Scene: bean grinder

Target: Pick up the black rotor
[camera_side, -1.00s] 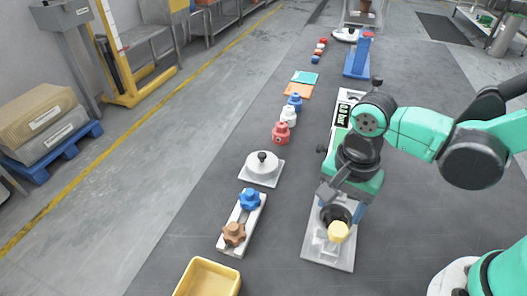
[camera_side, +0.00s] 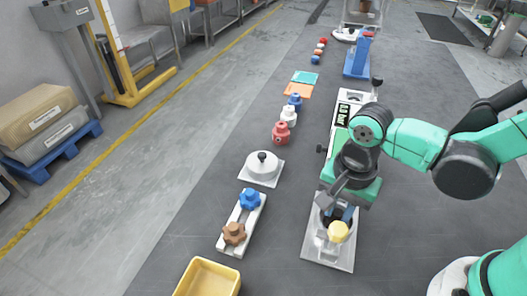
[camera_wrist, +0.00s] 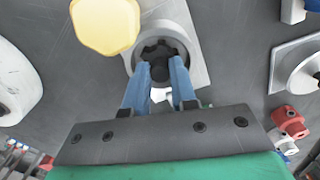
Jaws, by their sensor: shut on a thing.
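The black rotor (camera_wrist: 161,70) is a dark piece with a central hub, inside the round grey housing (camera_wrist: 188,35) in the wrist view. In the side view the housing's light metal base plate (camera_side: 341,258) lies in front of the arm. My gripper (camera_wrist: 161,66) points down with two blue fingers, which are shut on the rotor's hub. It also shows in the side view (camera_side: 343,216), over the housing. A yellow knob (camera_wrist: 105,22) is beside the housing; it shows in the side view (camera_side: 339,232) too. I cannot tell whether the rotor is raised off its seat.
Left of the housing stand a white plate with blue (camera_side: 250,199) and brown (camera_side: 234,233) star knobs, a round white lid (camera_side: 262,167) and a yellow bin (camera_side: 207,278). A unit with a display (camera_side: 344,115) is behind. Dark table is clear between them.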

